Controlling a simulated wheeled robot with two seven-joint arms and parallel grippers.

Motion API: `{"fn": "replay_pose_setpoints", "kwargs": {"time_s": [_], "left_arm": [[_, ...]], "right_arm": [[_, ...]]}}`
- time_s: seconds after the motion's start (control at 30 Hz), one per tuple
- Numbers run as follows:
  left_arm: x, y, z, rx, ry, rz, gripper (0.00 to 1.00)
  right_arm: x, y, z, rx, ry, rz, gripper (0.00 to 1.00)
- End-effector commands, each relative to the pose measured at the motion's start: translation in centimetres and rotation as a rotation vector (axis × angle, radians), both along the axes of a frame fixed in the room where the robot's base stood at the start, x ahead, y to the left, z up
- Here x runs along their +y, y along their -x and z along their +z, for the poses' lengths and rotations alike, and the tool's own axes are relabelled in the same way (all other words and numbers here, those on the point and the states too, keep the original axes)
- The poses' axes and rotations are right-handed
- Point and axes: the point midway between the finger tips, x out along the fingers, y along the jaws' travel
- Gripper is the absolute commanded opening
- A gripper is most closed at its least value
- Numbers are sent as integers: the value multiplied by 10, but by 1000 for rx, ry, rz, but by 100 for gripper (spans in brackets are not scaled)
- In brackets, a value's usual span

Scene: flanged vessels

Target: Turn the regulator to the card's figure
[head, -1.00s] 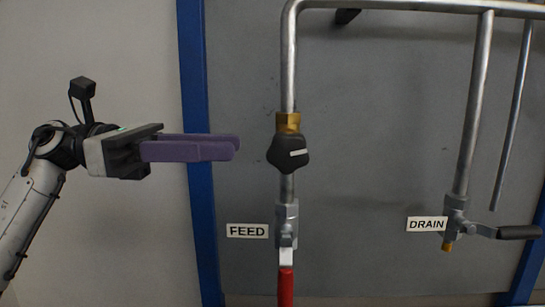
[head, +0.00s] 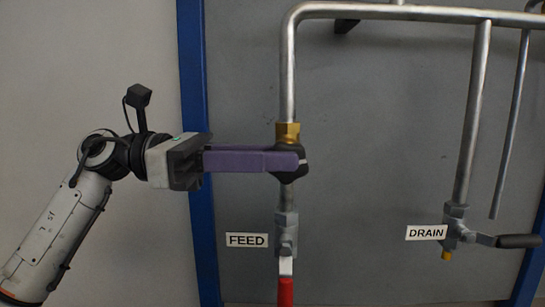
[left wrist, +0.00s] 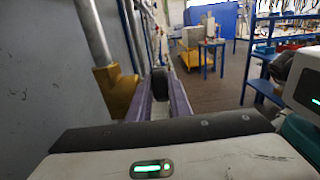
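The regulator is a dark knob (head: 289,174) under a brass fitting (head: 288,132) on the vertical feed pipe. My left gripper (head: 300,162) reaches it from the left, and its purple fingers cover most of the knob in the head view. In the left wrist view the dark knob (left wrist: 160,82) sits between the two fingertips (left wrist: 160,90), beside the brass fitting (left wrist: 112,90). The fingers stand apart around it; I see no clear grip. The knob's white mark is mostly hidden. No card with a figure shows. My right gripper is not in view.
Below the knob is the FEED valve (head: 286,235) with a red handle (head: 286,291). To the right is the DRAIN valve (head: 457,225) with a black-tipped lever (head: 518,241). A grey panel (head: 380,120) stands behind the pipes. The space left of the feed pipe holds my arm.

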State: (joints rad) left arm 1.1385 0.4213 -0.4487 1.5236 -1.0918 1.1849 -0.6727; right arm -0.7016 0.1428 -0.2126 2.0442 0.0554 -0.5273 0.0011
Motion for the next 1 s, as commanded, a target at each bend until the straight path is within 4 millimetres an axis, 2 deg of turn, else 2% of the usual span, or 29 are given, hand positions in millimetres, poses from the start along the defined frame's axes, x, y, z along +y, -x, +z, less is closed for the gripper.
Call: {"fn": "replay_pose_setpoints", "kwargs": {"time_s": [0.17, 0.37, 0.8, 1.0], "left_arm": [[0, 0, 1, 0, -7, 0, 0], [1, 0, 6, 0, -67, 1, 0], [-3, 0, 15, 1, -378, 0, 0], [-4, 0, 15, 0, -503, 1, 0]], "right_arm": [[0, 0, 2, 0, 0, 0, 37], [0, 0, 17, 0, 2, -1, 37], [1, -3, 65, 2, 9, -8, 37], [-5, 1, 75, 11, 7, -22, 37]]}}
